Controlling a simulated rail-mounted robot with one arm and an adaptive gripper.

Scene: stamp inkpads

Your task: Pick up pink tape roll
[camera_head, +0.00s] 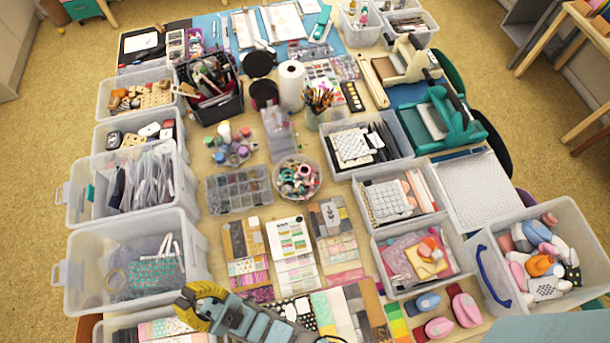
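A round clear tub (279,188) in the middle of the table holds several tape rolls in pink, teal, white and dark colours. A pink tape roll (304,170) seems to lie among them, close against its neighbours; the rolls are small and hard to tell apart here. My gripper (200,305), yellow and dark at the end of my blue-grey arm, is low in the picture, to the lower left of the tub and well apart from it. Its fingers are not clear enough to show whether they are open or shut.
A compartment box (238,190) stands left of the tub, and a bin of black-and-white items (350,147) stands to its right. Paper pads (290,236) lie in front. A clear bag (279,130), paper roll (291,85) and brush cup (319,110) stand behind. Free table is scarce.

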